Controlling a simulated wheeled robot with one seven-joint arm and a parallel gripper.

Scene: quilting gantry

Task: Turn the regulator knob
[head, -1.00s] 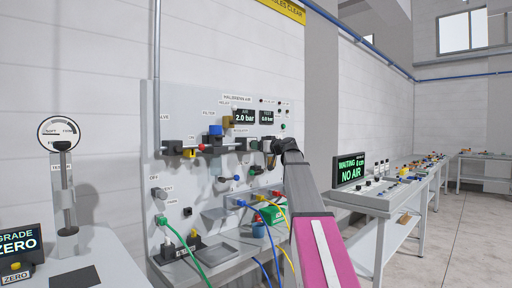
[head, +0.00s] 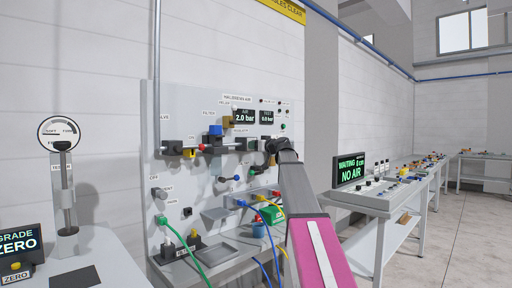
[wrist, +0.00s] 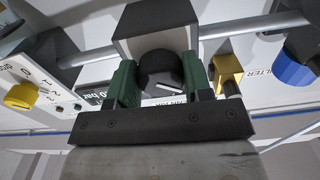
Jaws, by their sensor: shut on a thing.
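The regulator knob (wrist: 158,66) is dark and round, with a pale mark on its face, and sits in front of a grey block in the wrist view. My gripper (wrist: 160,82) has its two green finger pads on either side of the knob and is shut on it. In the head view my gripper (head: 271,148) is at the right part of the grey air panel (head: 180,105), and the knob is hidden behind it. The panel's displays (head: 244,117) read 2.0 bar and 0.0 bar.
A grey pipe with fittings crosses the panel. In the wrist view a brass fitting (wrist: 228,72) and a blue knob (wrist: 295,68) are right of my gripper, and a yellow knob (wrist: 20,97) is left. A screen (head: 349,171) reads WAITING and NO AIR.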

